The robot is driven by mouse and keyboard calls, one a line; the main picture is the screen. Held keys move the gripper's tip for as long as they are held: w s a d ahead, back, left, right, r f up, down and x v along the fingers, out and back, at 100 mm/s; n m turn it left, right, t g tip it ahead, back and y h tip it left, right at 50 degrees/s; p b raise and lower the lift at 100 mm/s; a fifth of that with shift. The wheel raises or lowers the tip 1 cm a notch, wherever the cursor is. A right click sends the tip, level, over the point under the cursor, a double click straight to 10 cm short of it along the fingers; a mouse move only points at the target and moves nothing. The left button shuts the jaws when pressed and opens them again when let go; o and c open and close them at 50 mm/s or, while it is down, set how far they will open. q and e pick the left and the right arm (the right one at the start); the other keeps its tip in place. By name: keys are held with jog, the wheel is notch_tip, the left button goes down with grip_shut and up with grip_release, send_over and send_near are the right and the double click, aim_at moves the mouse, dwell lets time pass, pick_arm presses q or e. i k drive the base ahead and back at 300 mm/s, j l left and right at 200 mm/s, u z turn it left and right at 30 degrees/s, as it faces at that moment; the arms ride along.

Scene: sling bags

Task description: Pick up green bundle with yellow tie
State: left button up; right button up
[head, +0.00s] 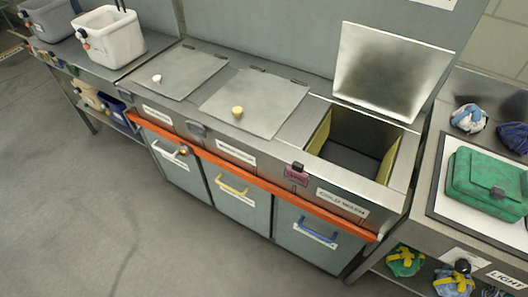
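A green bundle with a yellow tie (405,261) sits on the lower shelf of the right-hand bench, at the bottom right of the head view. It looks rounded, with the yellow tie crossing its top. A blue bundle with a yellow tie (454,281) lies to its right, partly cut by the frame edge. Neither of my grippers shows in the head view.
A steel unit has two closed lids and one open bin (362,141) with its lid raised. An orange rail (240,172) runs along its front. A green case (487,183) and blue-white bundle (468,118) sit on the right bench. The left floor is clear.

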aim_at(404, 260)
jog(key=z, duration=1.8)
jog(key=i+l, duration=0.15)
jog(key=l, duration=0.3)
jog(key=i+l+u, duration=0.15)
jog(key=l, duration=0.35)
jog(key=i+l, duration=0.1)
jog(key=l, duration=0.4)
jog(key=i+l+u, duration=0.15)
jog(key=l, duration=0.3)
jog(key=i+l, duration=0.1)
jog(key=l, duration=0.4)
jog(key=u, duration=0.05)
